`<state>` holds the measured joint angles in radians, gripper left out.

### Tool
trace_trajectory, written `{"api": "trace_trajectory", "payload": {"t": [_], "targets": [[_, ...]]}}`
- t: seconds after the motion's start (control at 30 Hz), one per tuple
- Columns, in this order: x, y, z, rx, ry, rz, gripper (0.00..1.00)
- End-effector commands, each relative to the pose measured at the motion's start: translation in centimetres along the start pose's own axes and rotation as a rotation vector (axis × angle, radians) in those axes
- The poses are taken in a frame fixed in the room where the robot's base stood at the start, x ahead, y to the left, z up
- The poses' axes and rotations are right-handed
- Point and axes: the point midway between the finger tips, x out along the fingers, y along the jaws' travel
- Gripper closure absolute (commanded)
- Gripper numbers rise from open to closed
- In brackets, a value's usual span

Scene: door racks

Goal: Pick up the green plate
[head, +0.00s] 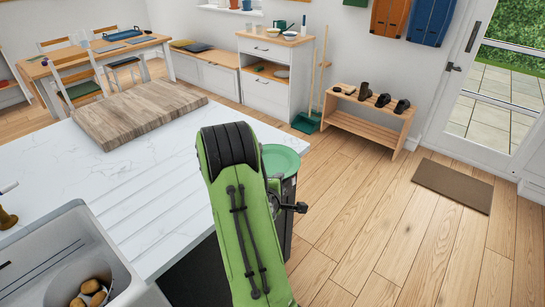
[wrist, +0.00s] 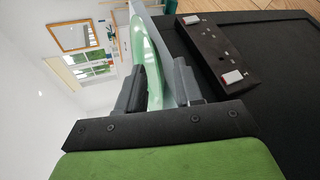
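The green plate (head: 281,160) shows in the head view just right of my arm's dark upper end, which partly hides it. In the wrist view the plate (wrist: 152,60) is a thin green curve seen nearly edge-on, running in between the two fingers. My gripper (wrist: 160,86) is open, with one dark finger on each side of the plate's near rim. A gap shows between the plate and the right finger. Whether the left finger touches the plate, I cannot tell. In the head view my arm hides the fingers.
The white worktop (head: 160,175) holds a wooden board (head: 138,112); a sink (head: 75,245) is at lower left. In the wrist view a dark panel with a socket block (wrist: 217,50) lies close on the right. A wooden shoe bench (head: 368,118) stands beyond open floor.

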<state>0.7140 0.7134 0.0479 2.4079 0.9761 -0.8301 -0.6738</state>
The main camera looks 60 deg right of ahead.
Motion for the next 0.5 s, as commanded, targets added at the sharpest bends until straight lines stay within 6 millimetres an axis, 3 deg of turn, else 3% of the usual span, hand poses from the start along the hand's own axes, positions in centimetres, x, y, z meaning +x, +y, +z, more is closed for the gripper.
{"api": "trace_trajectory", "payload": {"t": [0.13, 0.37, 0.5], "targets": [[2.1, 0.6, 0.2, 0.001, -0.003, -0.001, 0.65], [2.6, 0.2, 0.0, 0.000, 0.000, 0.000, 0.65], [2.6, 0.2, 0.0, 0.000, 0.000, 0.000, 0.82]]}}
